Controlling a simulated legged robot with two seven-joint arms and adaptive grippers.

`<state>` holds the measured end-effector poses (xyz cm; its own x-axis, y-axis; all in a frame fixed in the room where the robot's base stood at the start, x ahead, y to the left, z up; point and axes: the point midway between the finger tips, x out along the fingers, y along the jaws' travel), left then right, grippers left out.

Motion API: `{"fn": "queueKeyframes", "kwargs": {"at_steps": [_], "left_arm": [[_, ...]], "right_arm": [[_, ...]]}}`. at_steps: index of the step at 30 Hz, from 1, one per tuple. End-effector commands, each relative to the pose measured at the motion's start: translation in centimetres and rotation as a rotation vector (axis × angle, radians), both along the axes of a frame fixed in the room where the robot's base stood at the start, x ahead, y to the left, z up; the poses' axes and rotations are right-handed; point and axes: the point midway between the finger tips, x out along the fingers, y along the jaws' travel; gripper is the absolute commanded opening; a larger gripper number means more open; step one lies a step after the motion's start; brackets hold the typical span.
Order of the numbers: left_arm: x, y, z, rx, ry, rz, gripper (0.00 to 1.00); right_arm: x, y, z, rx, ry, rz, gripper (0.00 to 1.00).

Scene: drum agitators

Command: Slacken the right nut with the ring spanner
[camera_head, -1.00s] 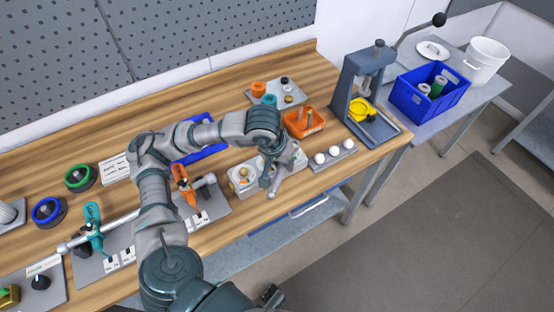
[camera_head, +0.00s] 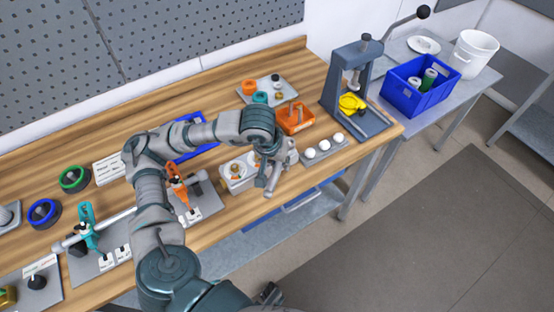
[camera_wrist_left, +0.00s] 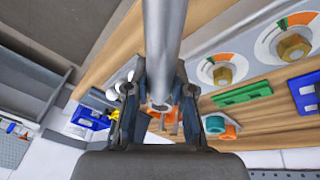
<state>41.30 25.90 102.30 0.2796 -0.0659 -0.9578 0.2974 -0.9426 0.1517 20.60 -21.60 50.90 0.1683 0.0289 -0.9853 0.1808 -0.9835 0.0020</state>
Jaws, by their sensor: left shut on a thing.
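My left gripper (camera_head: 275,172) is over the right part of the pale block on the workbench. In the left wrist view the left gripper (camera_wrist_left: 160,100) is shut on a grey round bar (camera_wrist_left: 165,40), which looks like the spanner's handle. The ring end cannot be made out. In that view a brass nut (camera_wrist_left: 222,75), seemingly the right one, sits on an orange-and-green dial, apart from the bar. A second brass nut (camera_wrist_left: 293,47) sits on the neighbouring dial; it also shows in the head view (camera_head: 236,169). My gripper hides the right nut in the head view.
An orange bin (camera_head: 296,118) stands behind the gripper. A plate with white knobs (camera_head: 324,150) is close to its right, then a press (camera_head: 352,85). A blue tray (camera_head: 190,148) lies behind my arm. The bench's front edge is just below the gripper.

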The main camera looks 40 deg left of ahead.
Motion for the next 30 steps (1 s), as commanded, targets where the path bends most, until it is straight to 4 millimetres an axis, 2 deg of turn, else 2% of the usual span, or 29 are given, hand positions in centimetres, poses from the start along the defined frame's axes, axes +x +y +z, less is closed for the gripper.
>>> {"fn": "queueKeyframes", "kwargs": {"at_steps": [7,20,30], "left_arm": [[0.1,1.1,-0.2,-0.007,0.001,0.006,0.0],[0.1,0.6,0.1,0.004,0.0,0.005,0.0],[0.0,2.3,-0.2,-0.004,0.002,0.006,0.0]], "right_arm": [[0.0,0.6,0.2,-0.006,0.001,-0.001,0.4],[-0.1,-0.1,-0.5,0.005,0.003,0.0,0.4],[-0.2,0.4,-0.7,-0.003,0.006,0.0,0.4]]}}
